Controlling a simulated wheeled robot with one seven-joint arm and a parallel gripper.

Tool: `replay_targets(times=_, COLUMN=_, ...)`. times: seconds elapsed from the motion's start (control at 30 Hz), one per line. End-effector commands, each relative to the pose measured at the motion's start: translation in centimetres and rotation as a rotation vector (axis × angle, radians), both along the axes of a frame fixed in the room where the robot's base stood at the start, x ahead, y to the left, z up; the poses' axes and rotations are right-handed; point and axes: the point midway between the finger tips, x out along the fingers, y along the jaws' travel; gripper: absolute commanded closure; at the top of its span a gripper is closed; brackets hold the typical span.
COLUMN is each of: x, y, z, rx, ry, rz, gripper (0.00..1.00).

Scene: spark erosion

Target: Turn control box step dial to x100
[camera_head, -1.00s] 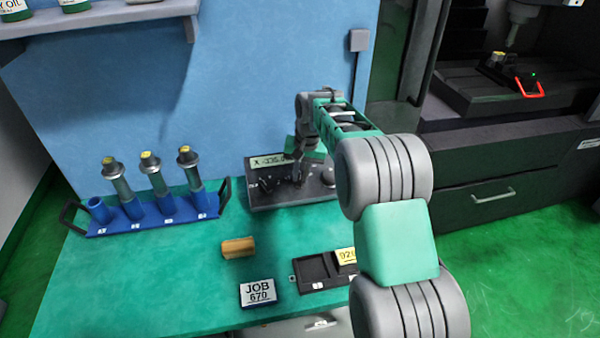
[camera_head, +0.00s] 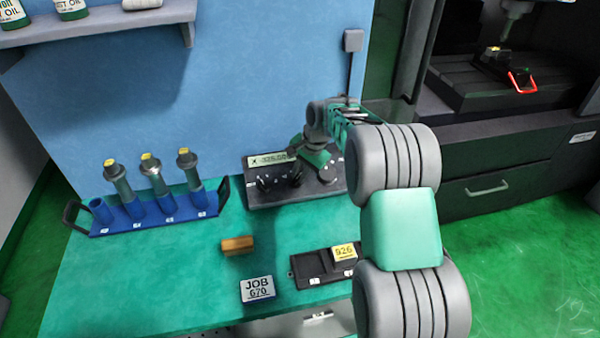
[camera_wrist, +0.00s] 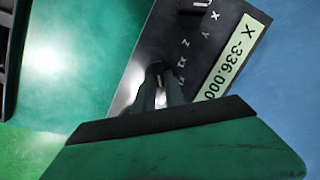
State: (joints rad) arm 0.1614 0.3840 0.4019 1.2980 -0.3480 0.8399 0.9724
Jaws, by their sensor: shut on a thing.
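The dark control box (camera_head: 262,199) stands at the back of the bench against the blue wall. Its pale display (camera_wrist: 233,58) reads X -336.000 in the wrist view. My gripper (camera_head: 296,177) reaches down to the box from the right, tilted. In the wrist view my gripper (camera_wrist: 158,88) is shut on a small dark dial (camera_wrist: 157,69), taken to be the step dial. The fingers cover much of it and I cannot read its setting. Another dark dial (camera_wrist: 196,8) sits beside it, near the X, Y and Z marks.
A blue rack (camera_head: 150,223) with several upright electrode holders stands left. A wooden block (camera_head: 237,245), a JOB 670 sign (camera_head: 257,289) and a black tray (camera_head: 307,272) with a yellow 926 tag (camera_head: 344,252) lie in front. The bench's left front is clear.

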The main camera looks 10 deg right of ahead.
Motion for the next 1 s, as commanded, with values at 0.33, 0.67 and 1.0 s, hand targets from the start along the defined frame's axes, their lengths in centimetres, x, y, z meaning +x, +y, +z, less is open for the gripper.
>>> replay_targets(times=0.33, x=0.0, y=-0.1, z=0.0, rx=0.0, ry=0.0, rz=-0.004, gripper=0.84)
replay_targets(times=0.67, x=0.0, y=0.0, z=0.0, rx=0.0, ry=0.0, rz=-0.002, gripper=0.64)
replay_targets(times=1.0, x=-0.4, y=-0.5, z=2.3, rx=-0.001, ry=-0.005, rz=-0.002, gripper=0.64)
